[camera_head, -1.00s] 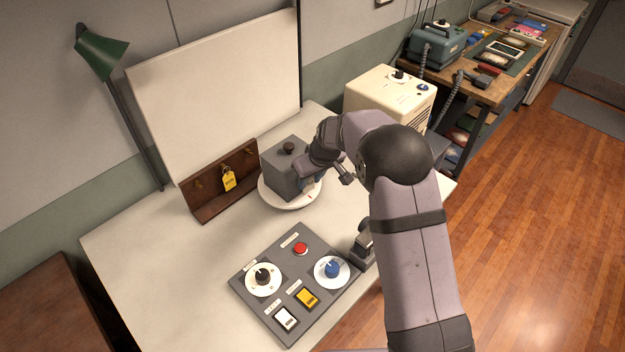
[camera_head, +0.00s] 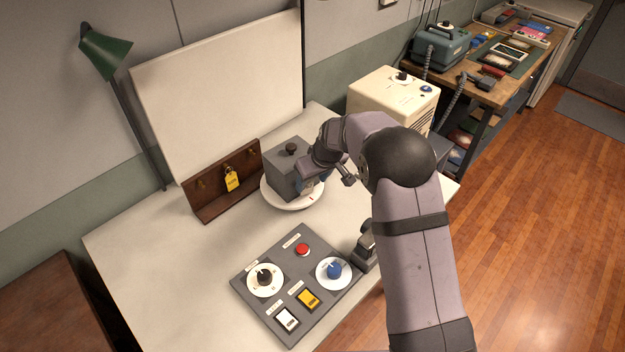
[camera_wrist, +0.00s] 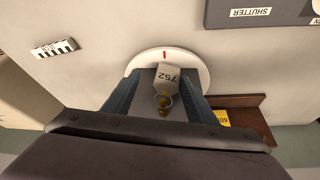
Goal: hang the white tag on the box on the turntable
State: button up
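The grey box (camera_head: 284,172) with a dark knob on top stands on the round white turntable (camera_head: 279,200), which also shows in the wrist view (camera_wrist: 198,62) with a red mark. My gripper (camera_wrist: 158,82) is at the box's right side in the head view. Its blue fingers are apart on either side of the tag, with a visible gap on the left.
A brown rack (camera_head: 225,187) with hooks stands left of the turntable and holds a yellow tag (camera_head: 232,181). A control panel (camera_head: 292,285) with dials, a red button and switches lies in front. A white board (camera_head: 220,90) stands behind. The table's left side is clear.

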jog(key=shift+r, duration=0.1)
jog(key=b+v, duration=0.2)
jog(key=v, duration=0.5)
jog(key=shift+b, duration=0.4)
jog(key=shift+d, duration=0.1)
jog(key=s+d+n+t+h+b, duration=0.1)
jog(key=s+d+n+h+b, duration=0.3)
jog(key=d, duration=0.7)
jog(key=s+d+n+h+p, duration=0.15)
jog(key=s+d, duration=0.45)
jog(key=d, duration=0.6)
jog(key=s+a+f+m+g+y+p, duration=0.1)
jog(key=s+a+m, duration=0.4)
jog(key=s, duration=0.6)
jog(key=s+a+f+m+g+y+p, duration=0.1)
jog(key=s+a+f+m+g+y, duration=0.1)
jog(key=s, duration=0.9)
jog(key=a+f+m+g, duration=0.1)
jog(key=a+m+g, duration=0.1)
jog(key=a+m, duration=0.1)
jog(key=shift+f+m, duration=0.2)
jog(key=shift+m, duration=0.55)
